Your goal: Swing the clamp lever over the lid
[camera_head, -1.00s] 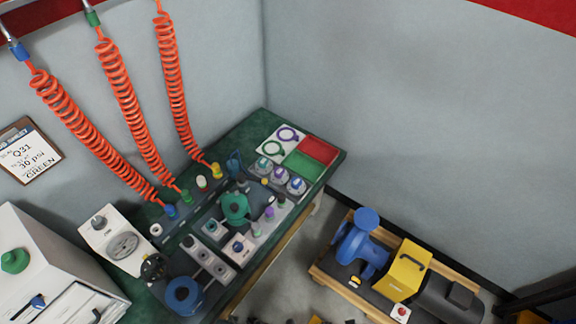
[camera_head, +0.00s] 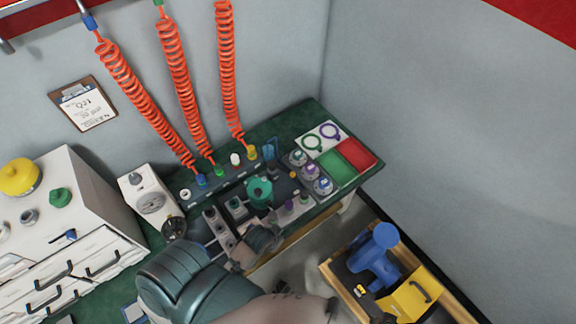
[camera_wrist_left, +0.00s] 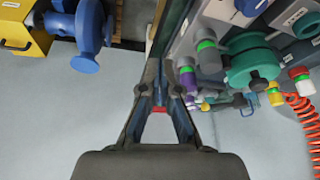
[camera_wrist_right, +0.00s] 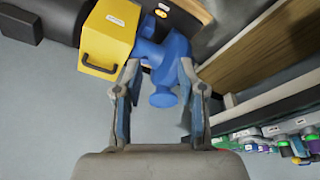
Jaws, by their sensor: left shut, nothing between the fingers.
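A round green fixture (camera_head: 259,190) stands on the bench; it also shows in the left wrist view (camera_wrist_left: 250,62). I cannot clearly tell its lid from its body, nor identify the clamp lever. My left gripper (camera_head: 266,222) is over the bench's front edge, just in front of the fixture in the head view. In the left wrist view its fingers (camera_wrist_left: 162,92) are together and empty, and the fixture is to their right. My right gripper (camera_wrist_right: 163,80) is open and empty, facing a blue pump-like body (camera_wrist_right: 165,62); it is not clearly seen in the head view.
Coiled orange hoses (camera_head: 140,95) come down to coloured fittings behind the fixture. Capped pots (camera_head: 310,170) and red and green trays (camera_head: 356,153) are to its right. A white gauge box (camera_head: 150,198) is at left. A yellow box (camera_head: 412,295) is on the low cart.

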